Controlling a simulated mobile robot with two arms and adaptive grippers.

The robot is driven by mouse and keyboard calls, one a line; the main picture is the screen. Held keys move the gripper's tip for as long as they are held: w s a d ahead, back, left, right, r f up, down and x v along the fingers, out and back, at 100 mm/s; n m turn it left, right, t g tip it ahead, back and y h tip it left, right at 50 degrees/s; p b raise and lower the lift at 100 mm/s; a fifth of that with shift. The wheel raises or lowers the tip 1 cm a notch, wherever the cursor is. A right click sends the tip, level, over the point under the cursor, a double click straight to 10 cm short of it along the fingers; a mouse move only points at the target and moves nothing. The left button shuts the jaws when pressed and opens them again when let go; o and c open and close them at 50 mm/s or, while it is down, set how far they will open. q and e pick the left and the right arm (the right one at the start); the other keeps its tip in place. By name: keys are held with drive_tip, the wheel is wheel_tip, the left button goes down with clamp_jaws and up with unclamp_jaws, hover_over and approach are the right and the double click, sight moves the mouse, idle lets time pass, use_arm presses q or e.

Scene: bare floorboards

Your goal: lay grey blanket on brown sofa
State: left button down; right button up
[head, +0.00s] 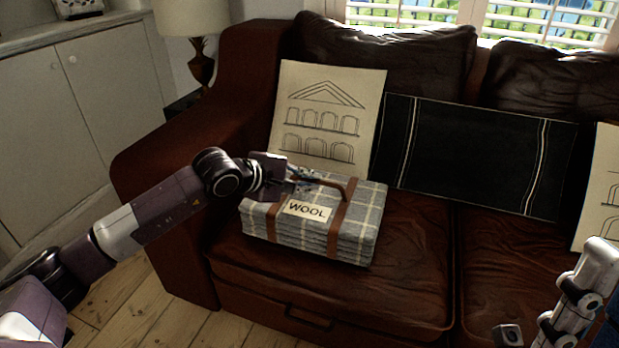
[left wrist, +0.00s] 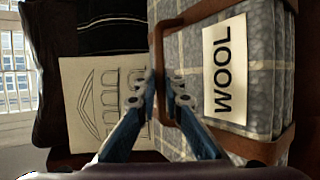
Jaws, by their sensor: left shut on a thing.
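The grey blanket (head: 353,238) is a folded plaid bundle with brown straps, a brown carry handle and a "WOOL" label. It is at the left seat of the brown sofa (head: 405,285), upright and level, seemingly resting on the cushion. My left gripper (head: 318,184) is at the top of the bundle, shut on its handle. In the left wrist view the blanket (left wrist: 200,139) fills the right side, and the fingers (left wrist: 163,88) close around the handle. Part of my right arm shows at the lower right of the head view; its fingers are not visible.
A cream cushion with a building drawing (head: 327,110) leans close behind the blanket. A black striped cushion (head: 475,155) and another cream cushion (head: 600,195) stand further right. The seat right of the blanket is clear. A lamp (head: 195,40) and white cabinet (head: 75,110) are at the left.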

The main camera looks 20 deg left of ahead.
sight(319, 192)
use_arm(q)
wheel_tip(319, 192, down, 3)
drive_tip(key=shift+w+r+b, duration=0.1)
drive_tip(key=shift+r+b, duration=0.05)
drive_tip(key=shift+b, duration=0.3)
drive_tip(key=c, duration=2.4)
unclamp_jaws()
drive_tip(key=shift+f, duration=0.3)
drive_tip(key=o, duration=0.4)
drive_tip(key=shift+c, duration=0.2)
drive_tip(key=shift+r, duration=0.1)
